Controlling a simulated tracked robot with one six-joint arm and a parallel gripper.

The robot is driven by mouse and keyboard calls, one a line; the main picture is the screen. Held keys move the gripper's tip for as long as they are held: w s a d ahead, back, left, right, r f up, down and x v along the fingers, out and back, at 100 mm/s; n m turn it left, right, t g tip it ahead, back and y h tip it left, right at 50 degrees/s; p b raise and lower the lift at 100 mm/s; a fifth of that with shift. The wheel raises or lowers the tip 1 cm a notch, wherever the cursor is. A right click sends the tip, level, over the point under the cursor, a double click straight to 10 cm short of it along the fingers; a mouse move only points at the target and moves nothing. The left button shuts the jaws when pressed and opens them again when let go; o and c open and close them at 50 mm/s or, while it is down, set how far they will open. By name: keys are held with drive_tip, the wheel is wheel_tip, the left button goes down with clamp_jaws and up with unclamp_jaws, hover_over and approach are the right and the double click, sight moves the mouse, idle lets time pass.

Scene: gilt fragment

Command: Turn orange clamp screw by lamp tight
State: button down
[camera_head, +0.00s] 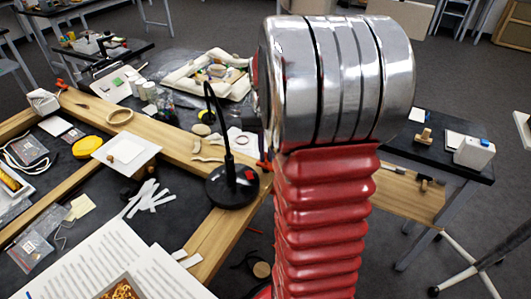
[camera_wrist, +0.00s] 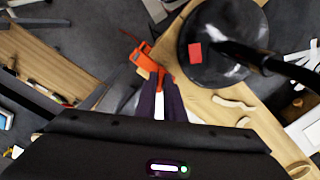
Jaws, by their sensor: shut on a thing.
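The orange clamp (camera_wrist: 140,54) sits at the edge of a wooden beam in the wrist view, just left of the lamp's round base. It also shows as a small orange-red piece in the head view (camera_head: 264,164), partly behind my arm. My gripper (camera_wrist: 161,82) is shut with its dark fingertips on the clamp's orange screw (camera_wrist: 165,77). The screw is mostly covered by the fingers, so its turn cannot be read. The black lamp (camera_head: 232,185) stands upright on the beam, and its dark base with a red switch fills the upper right of the wrist view (camera_wrist: 222,62).
My red and silver arm blocks the middle right of the head view. The wooden beam (camera_head: 170,135) carries pale loose pieces and a wooden ring (camera_head: 120,116). Another orange clamp (camera_head: 62,85) is at far left. Printed sheets (camera_head: 110,262) lie at front left.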

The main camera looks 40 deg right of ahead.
drive_tip(key=m, duration=0.5)
drive_tip(key=shift+m, duration=0.3)
drive_tip(key=m, duration=0.5)
drive_tip(key=shift+m, duration=0.3)
drive_tip(key=m, duration=1.1)
drive_tip(key=shift+s, duration=0.1)
drive_tip(key=c, duration=1.9)
unclamp_jaws()
drive_tip(key=shift+o, duration=0.2)
drive_tip(key=shift+r, duration=0.15)
